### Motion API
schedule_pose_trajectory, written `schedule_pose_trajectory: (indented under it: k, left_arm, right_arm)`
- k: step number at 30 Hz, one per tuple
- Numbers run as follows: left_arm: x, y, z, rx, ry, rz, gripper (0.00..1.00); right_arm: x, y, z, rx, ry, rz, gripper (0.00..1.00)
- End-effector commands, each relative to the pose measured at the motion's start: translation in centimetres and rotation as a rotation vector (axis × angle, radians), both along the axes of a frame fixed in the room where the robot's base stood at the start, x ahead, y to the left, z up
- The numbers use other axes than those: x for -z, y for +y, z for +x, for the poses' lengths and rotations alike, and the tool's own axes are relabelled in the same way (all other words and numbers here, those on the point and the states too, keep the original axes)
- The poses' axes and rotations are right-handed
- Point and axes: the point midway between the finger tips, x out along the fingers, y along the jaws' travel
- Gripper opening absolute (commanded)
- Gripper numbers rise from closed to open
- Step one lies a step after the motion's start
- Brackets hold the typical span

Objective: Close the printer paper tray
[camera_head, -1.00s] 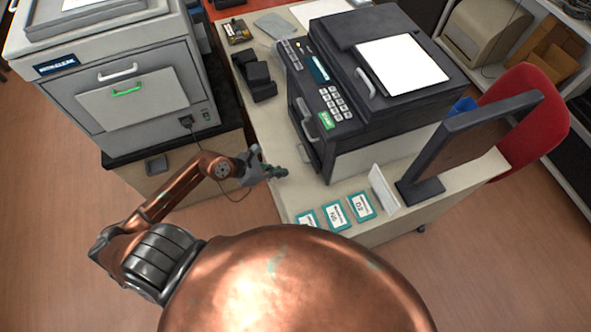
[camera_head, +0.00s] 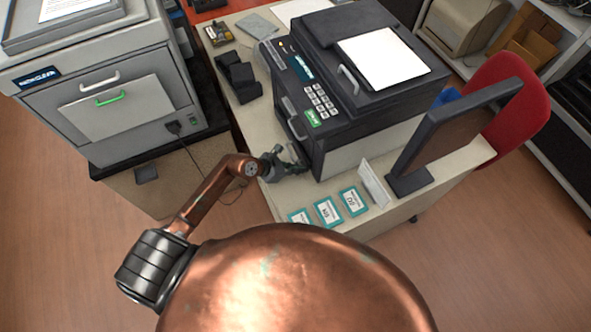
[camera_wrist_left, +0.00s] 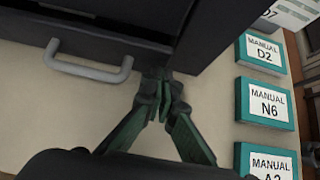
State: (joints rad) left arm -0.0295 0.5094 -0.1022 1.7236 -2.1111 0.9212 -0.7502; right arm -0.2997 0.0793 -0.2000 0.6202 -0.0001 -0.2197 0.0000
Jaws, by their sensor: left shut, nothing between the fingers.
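The dark printer (camera_head: 345,70) stands on the pale table, with white paper on its lid and a keypad on its front. Its paper tray (camera_head: 297,127) is low on the front, the side facing my left arm. In the left wrist view the tray front (camera_wrist_left: 100,42) is a dark panel with a grey bar handle (camera_wrist_left: 90,66). My left gripper (camera_head: 303,164) is shut and empty, low beside the printer's near front corner. In the wrist view its fingertips (camera_wrist_left: 163,80) are at the right end of the tray front; I cannot tell if they touch it. My right gripper is not in view.
Several teal-edged manual cards (camera_head: 327,212) lie on the table near the printer. A white stand (camera_head: 373,184) and a dark monitor (camera_head: 450,135) are to their right. Black boxes (camera_head: 239,78) sit left of the printer. A large grey machine (camera_head: 110,85) stands at left.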

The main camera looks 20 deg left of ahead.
Motion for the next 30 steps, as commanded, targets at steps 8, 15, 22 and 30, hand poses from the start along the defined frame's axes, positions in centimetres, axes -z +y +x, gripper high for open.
schedule_pose_trajectory:
  k: [8, 15, 22, 30]
  left_arm:
    - [-0.1, -0.3, 0.4, 0.001, -0.001, 0.000, 0.00]
    - [-0.1, -1.8, 2.1, 0.000, -0.002, 0.000, 0.00]
    - [-0.1, -2.0, 2.2, 0.001, -0.005, -0.002, 0.00]
    - [0.0, -0.9, 1.2, 0.005, -0.003, 0.000, 0.00]
  right_arm:
    - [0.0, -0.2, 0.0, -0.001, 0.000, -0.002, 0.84]
    - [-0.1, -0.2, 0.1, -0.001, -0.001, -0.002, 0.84]
    - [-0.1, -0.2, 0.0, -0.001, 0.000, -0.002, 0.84]
    - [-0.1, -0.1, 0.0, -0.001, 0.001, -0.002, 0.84]
